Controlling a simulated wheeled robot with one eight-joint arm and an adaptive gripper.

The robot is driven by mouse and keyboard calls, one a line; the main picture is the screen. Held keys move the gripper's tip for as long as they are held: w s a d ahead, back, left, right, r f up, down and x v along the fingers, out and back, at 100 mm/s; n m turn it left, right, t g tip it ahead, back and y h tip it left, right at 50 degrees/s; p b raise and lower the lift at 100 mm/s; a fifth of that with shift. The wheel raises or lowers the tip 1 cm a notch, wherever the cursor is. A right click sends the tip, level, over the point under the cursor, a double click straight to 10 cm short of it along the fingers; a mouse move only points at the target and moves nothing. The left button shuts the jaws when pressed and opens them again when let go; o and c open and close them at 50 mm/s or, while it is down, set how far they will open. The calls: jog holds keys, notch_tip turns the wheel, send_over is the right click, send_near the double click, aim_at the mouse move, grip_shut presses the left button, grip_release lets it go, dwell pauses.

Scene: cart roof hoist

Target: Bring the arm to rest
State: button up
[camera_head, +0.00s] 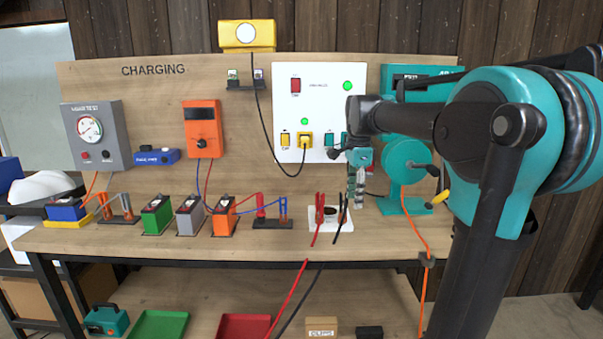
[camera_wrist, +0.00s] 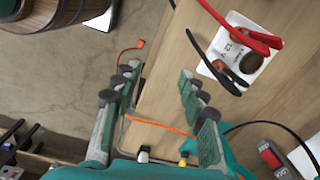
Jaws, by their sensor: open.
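My arm reaches in from the right in the head view, with its teal shoulder and dark links in front of the bench's right end. My gripper (camera_head: 355,197) hangs fingers down over the right part of the bench, in front of the charging board. In the wrist view my gripper (camera_wrist: 158,78) is open, with its green-padded fingers well apart and nothing between them. A white holder (camera_wrist: 262,52) with red and black clamps lies to the right of the fingers and apart from them. In the head view the white holder (camera_head: 329,222) sits just left of the gripper.
A teal cable reel (camera_head: 405,160) stands close to the right of my gripper, with an orange cord (camera_head: 428,252) hanging past the bench edge. A white panel (camera_head: 318,100) is behind.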

jog(key=s+d+f+n+t, duration=0.2)
jog(key=s+f+n, duration=0.6)
jog(key=f, duration=0.5)
jog(key=s+d+f+n+t, duration=0.1)
jog(key=s+f+n, duration=0.7)
jog(key=s+f, duration=0.4)
jog(key=shift+s+d+f+t, duration=0.35)
jog(key=shift+s+f+t, duration=0.05)
jog(key=shift+f, duration=0.25)
jog(key=shift+c, duration=0.5)
jog(key=shift+c, duration=0.5)
